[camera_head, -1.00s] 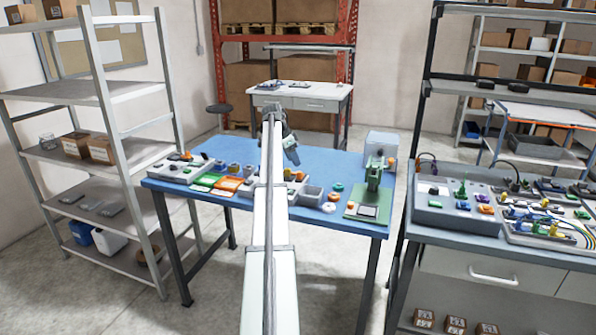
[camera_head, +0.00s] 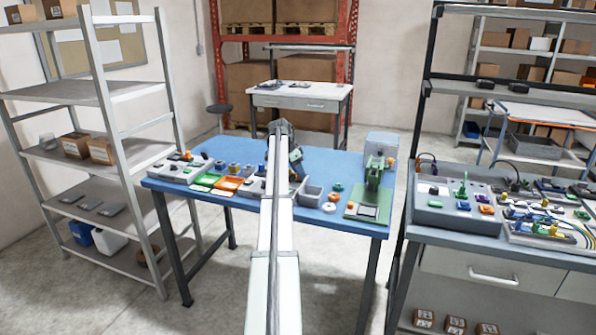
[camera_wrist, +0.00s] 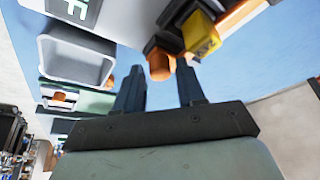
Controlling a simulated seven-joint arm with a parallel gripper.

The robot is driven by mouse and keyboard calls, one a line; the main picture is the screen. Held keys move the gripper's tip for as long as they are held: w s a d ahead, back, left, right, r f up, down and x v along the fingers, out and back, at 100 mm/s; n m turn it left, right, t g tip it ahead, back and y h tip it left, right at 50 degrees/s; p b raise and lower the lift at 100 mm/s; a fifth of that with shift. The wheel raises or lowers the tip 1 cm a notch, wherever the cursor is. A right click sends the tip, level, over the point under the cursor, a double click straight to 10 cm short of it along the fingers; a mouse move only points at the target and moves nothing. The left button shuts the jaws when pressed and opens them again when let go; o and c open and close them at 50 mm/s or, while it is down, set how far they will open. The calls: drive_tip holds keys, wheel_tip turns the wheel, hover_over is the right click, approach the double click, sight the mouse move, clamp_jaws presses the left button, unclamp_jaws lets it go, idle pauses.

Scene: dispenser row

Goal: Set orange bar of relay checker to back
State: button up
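My gripper (camera_wrist: 160,66) is open, its two dark fingers apart in the wrist view. An orange rounded part (camera_wrist: 159,67) shows beyond and between the fingertips; I cannot tell whether they touch it. A yellow lettered block (camera_wrist: 200,33) and an orange bar-like piece (camera_wrist: 240,14) lie just past the right finger. I cannot tell for sure which device is the relay checker or whether this piece is its bar. In the head view my gripper (camera_head: 297,168) is low over the blue table (camera_head: 330,227), and my arm hides what lies under it.
A grey open bin (camera_head: 311,196) stands right of my gripper and shows in the wrist view (camera_wrist: 48,62). A green press (camera_head: 374,178) stands at the table's right. Green and orange trays (camera_head: 227,183) and a grey panel with knobs (camera_head: 172,170) are at left.

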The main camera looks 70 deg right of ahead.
clamp_jaws()
idle(0.3)
drive_tip(key=shift+d, duration=0.95)
drive_tip(key=shift+o, duration=1.2)
unclamp_jaws()
drive_tip(key=v, duration=1.4)
drive_tip(key=shift+f, duration=0.1)
